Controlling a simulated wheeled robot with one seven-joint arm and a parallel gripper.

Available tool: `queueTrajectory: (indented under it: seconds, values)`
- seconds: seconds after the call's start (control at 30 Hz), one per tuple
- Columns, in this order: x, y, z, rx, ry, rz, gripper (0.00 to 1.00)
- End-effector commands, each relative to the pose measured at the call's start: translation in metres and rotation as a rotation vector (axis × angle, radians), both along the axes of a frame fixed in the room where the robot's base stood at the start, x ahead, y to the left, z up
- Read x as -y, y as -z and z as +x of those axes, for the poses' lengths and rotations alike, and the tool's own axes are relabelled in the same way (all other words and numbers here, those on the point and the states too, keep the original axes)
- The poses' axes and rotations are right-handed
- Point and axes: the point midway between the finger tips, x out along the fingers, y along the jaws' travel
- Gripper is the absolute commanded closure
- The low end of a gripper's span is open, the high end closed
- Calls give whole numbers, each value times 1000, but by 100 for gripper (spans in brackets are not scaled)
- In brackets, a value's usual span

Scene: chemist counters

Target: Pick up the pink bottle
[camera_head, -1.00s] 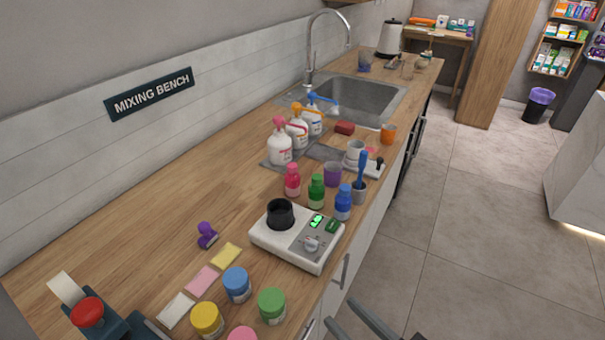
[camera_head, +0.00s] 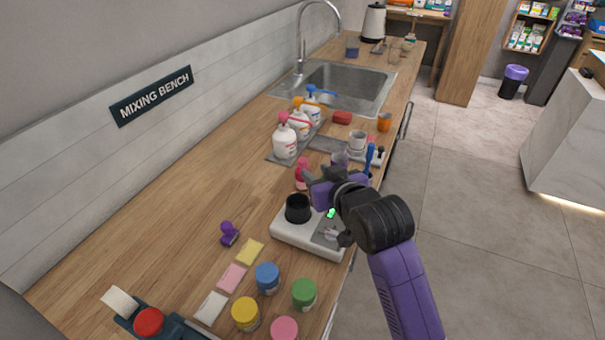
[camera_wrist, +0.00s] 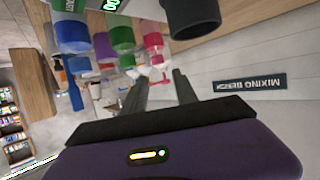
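The small pink bottle (camera_head: 301,173) stands upright on the wooden counter beyond the white scale, partly hidden by my gripper in the head view. It also shows upside down in the wrist view (camera_wrist: 154,41), beyond my fingertips. My gripper (camera_wrist: 159,80) is open and empty, with its two dark fingers apart. In the head view my gripper (camera_head: 312,177) is at the bottle's near right side; I cannot tell how wide the gap is. The green bottle (camera_wrist: 122,36) and blue bottle (camera_wrist: 71,34) stand beside the pink one and are mostly hidden in the head view.
The white scale (camera_head: 283,235) with a black cup (camera_head: 298,208) lies below my arm. White pump bottles (camera_head: 285,142) stand behind the pink bottle, near the sink (camera_head: 345,88). Several lidded jars (camera_head: 267,278) are in front. The counter left of the scale is mostly clear.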

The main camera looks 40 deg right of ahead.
Motion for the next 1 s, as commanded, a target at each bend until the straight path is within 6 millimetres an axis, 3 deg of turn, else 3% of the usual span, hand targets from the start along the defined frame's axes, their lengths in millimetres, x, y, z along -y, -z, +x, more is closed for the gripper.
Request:
queueTrajectory:
  seconds: [0.3,1.0]
  values:
    - [19,19,42,-3,1,2,65]
    - [46,46,94,-2,0,1,65]
